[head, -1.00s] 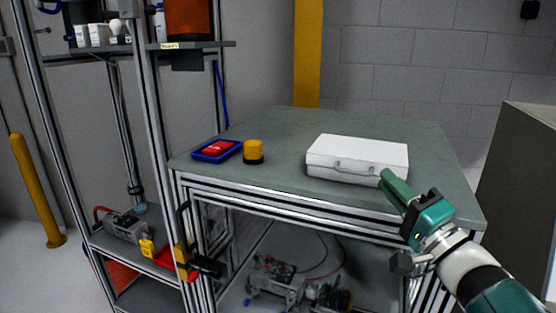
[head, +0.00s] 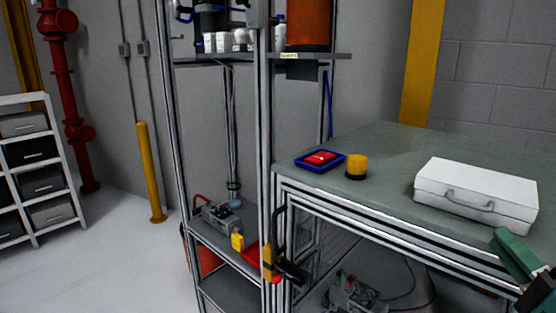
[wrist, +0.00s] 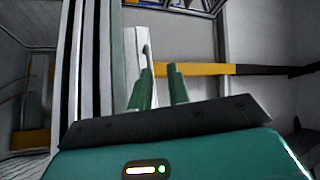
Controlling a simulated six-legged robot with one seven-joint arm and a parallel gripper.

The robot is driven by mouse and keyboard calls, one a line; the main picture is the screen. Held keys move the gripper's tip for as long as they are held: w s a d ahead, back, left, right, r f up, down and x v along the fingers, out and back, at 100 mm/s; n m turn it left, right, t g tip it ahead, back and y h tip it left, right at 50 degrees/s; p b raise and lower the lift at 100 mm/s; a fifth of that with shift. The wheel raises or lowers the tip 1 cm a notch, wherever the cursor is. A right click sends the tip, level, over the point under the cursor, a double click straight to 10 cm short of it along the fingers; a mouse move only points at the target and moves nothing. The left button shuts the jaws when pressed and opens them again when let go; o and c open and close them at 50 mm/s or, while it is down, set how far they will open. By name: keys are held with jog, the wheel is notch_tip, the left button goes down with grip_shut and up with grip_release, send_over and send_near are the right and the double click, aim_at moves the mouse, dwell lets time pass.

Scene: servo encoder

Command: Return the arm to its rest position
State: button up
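My gripper (head: 512,252) shows at the right edge of the head view, with green fingers beside the front edge of the workbench (head: 385,150). Most of my arm is out of the frame. In the wrist view, the two green fingers of my gripper (wrist: 160,74) stand apart with a gap between them and hold nothing. The white case (head: 478,190) with a grey handle lies on the bench, just behind my fingers in the head view; I cannot tell the exact gap.
A blue tray with a red piece (head: 320,160) and a yellow-and-black cylinder (head: 357,166) sit on the bench's left part. A metal shelf frame (head: 266,130) stands left of the bench. A yellow post (head: 151,172) and white rack (head: 35,160) stand further left. Floor between is clear.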

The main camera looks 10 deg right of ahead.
jog(key=w+a+f+n+g+y, duration=0.3)
jog(key=a+f+g, duration=0.1)
jog(key=a, duration=0.3)
jog(key=w+a+f+n+g+y, duration=0.2)
jog(key=a+f+g+y, duration=0.1)
jog(key=a, duration=0.3)
jog(key=s+a+f+n+g+h, duration=0.2)
jog(key=a+f+n+g+h, duration=0.4)
jog(key=a+f+n+g, duration=0.2)
jog(key=shift+s+a+f+g+h, duration=0.2)
jog(key=shift+a+f+g+h, duration=0.15)
jog(key=shift+a+f, duration=0.9)
